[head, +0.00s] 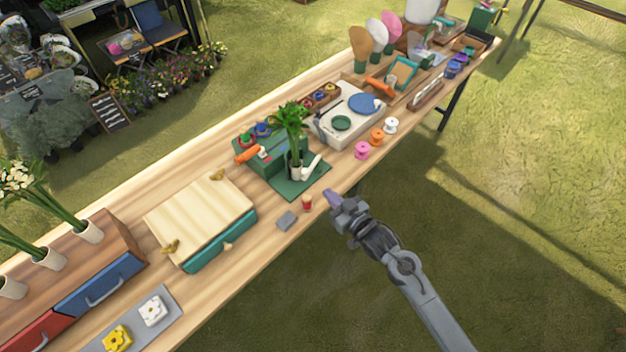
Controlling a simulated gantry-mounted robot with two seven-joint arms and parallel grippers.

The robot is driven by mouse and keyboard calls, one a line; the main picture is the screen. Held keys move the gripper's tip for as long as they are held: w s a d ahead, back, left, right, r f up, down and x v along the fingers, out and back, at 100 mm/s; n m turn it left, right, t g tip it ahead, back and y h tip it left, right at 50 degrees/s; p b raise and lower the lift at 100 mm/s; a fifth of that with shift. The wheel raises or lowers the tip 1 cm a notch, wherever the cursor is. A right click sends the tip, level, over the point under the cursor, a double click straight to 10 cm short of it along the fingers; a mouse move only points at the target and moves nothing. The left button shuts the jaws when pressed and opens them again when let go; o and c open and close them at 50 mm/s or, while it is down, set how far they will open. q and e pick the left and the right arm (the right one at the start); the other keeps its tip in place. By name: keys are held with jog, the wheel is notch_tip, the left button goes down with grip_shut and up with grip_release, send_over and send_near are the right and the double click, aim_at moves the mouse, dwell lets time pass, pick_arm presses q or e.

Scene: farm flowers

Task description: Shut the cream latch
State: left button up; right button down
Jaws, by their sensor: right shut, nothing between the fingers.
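A teal box (200,262) with a pale wooden lid (200,215) sits on the table at the left of centre. A small cream piece (228,246) juts from its front face. A cream lever-like piece (311,166) stands tilted on a green mat (290,191) beside a potted plant (291,125). I cannot tell for sure which of the two is the latch. My right gripper (333,198) is shut and empty near the table's front edge, right of the mat and apart from both pieces. My left gripper is not in view.
A small red item (307,203) and a grey block (286,221) lie near my right gripper. Pink (362,150), orange (377,137) and white (391,125) spools line the front edge. A drawer unit (95,275) stands at the left. Open grass lies in front.

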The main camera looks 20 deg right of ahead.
aim_at(307, 173)
jog(key=b+x, duration=0.1)
jog(key=x, duration=0.7)
jog(key=shift+w, duration=0.1)
jog(key=shift+w+a, duration=0.15)
jog(key=shift+w, duration=0.3)
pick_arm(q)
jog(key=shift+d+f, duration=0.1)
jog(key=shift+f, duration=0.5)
